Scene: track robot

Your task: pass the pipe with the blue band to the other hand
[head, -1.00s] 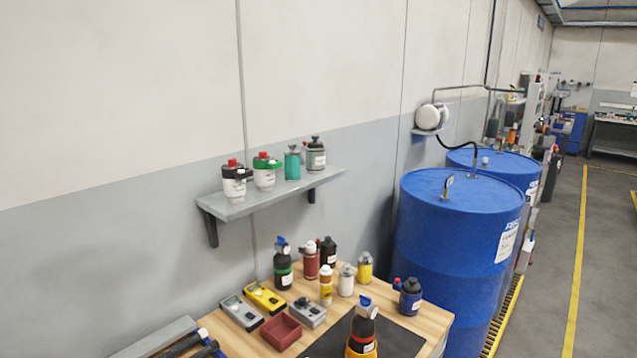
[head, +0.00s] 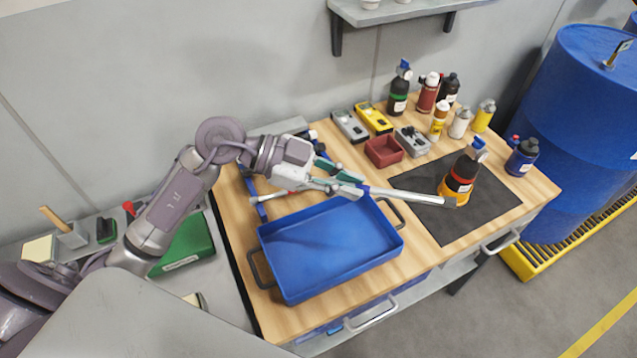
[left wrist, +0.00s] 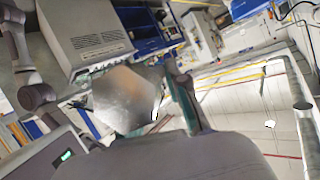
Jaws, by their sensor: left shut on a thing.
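My left gripper (head: 348,184), with teal fingers, is shut on a light grey metal pipe (head: 410,196) in the head view. The pipe sticks out to the right, roughly level, above the bench and past the right rim of a blue tray. Its left part is hidden by the fingers, and a little blue shows on it close to them. In the left wrist view a teal finger (left wrist: 185,102) shows beside a blurred, shiny grey shape that seems to be the pipe very close up. My right gripper is in neither view.
The blue tray (head: 328,283) stands on the wooden bench under the gripper. A dark mat (head: 435,228) bears a black bottle in an orange holder (head: 462,178), close to the pipe's free end. Bottles, meters and a red bin (head: 384,152) stand behind. Blue drums are at right.

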